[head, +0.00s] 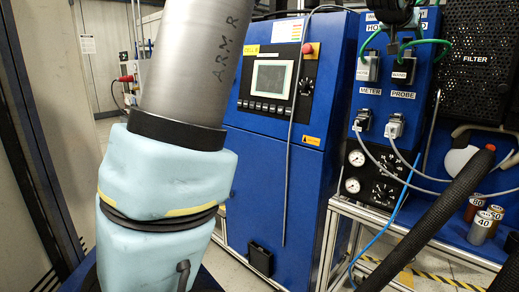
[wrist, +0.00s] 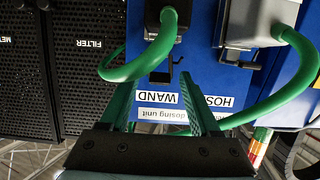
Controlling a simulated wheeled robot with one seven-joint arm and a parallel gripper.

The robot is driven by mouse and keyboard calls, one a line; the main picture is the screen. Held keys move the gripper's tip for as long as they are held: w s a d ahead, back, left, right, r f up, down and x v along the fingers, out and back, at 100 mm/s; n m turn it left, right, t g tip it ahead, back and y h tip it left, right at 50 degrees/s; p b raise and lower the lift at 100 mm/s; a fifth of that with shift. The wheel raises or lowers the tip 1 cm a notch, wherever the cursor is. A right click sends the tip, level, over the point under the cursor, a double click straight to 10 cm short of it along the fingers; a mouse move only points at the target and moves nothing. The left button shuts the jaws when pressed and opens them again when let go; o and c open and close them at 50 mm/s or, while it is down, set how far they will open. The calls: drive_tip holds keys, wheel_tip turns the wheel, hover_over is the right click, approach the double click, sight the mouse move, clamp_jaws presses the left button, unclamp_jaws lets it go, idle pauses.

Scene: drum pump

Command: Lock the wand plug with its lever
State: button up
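In the head view the wand plug (head: 403,70) is the right one of the upper pair. My gripper (wrist: 157,82) is open and empty. Its two green fingers point toward the panel on either side of the lever, apart from each other; I cannot tell whether they touch anything.
The hose plug (wrist: 250,28) sits close beside the wand plug, with its own green cable looping near my fingers. Lower down are the meter plug (head: 363,120) and probe plug (head: 394,126). A black corrugated hose (head: 430,220) crosses the right bench.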

drive_tip(key=c, duration=0.7)
drive_tip(key=shift+f+b, duration=0.2)
drive_tip(key=shift+b, duration=0.6)
drive_tip(key=shift+s+a+f+t+h+b, duration=0.15)
drive_tip(key=shift+t+h+b, duration=0.4)
drive_tip(key=shift+b, duration=1.6)
drive_tip(key=shift+s+f+t+h+b, duration=0.1)
drive_tip(key=shift+f+t+h+b, duration=0.35)
drive_tip(key=shift+b, duration=2.5)
drive_tip(key=shift+a+r+b, duration=0.1)
drive_tip(key=shift+r+b, duration=0.1)
drive_tip(key=shift+b, duration=0.25)
drive_tip(key=shift+f+t+h+b, duration=0.3)
drive_tip(key=shift+f+t+b, duration=0.15)
drive_tip(key=shift+b, duration=1.6)
